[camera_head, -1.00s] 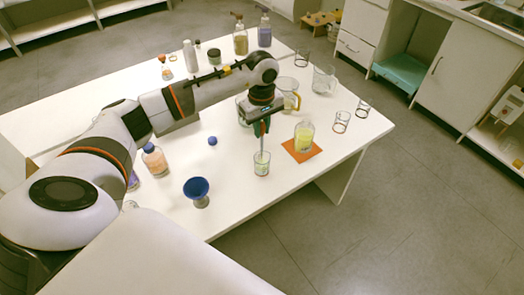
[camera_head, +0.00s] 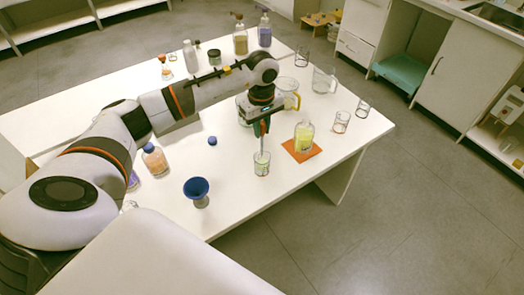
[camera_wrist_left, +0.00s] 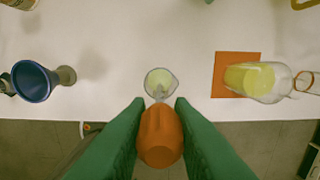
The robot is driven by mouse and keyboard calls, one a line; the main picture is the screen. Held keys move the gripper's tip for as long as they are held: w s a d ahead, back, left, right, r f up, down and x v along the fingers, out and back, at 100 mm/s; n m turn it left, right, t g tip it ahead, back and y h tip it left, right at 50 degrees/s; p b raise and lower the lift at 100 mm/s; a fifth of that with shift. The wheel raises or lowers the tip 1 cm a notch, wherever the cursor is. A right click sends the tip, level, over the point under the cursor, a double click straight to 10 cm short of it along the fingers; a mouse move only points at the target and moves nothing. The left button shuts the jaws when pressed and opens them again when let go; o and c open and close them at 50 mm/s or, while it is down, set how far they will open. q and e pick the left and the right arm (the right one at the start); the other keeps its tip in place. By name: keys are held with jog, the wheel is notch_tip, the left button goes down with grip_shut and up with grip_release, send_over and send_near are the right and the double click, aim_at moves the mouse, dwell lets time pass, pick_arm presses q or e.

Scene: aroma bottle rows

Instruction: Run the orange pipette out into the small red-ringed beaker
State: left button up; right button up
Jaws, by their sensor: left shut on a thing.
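My left gripper (camera_head: 261,127) is shut on the orange pipette, whose orange bulb (camera_wrist_left: 161,136) sits between the green fingers in the left wrist view. The pipette's thin stem points down at a small clear beaker (camera_head: 261,165), with its tip at or inside the rim. That beaker holds pale yellow-green liquid and also shows just ahead of the bulb in the wrist view (camera_wrist_left: 160,84). I cannot make out a red ring on it. My right gripper is not in view.
A glass vessel of yellow liquid (camera_head: 304,135) stands on an orange mat (camera_head: 315,153) to the right. A blue funnel (camera_head: 197,188) stands to the left. Empty beakers (camera_head: 341,122) stand further right. Bottles and a jug (camera_head: 287,88) stand behind. The table's front edge is close.

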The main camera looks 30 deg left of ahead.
pick_arm(q)
jog(key=shift+r+p, duration=1)
jog(key=shift+r, duration=1)
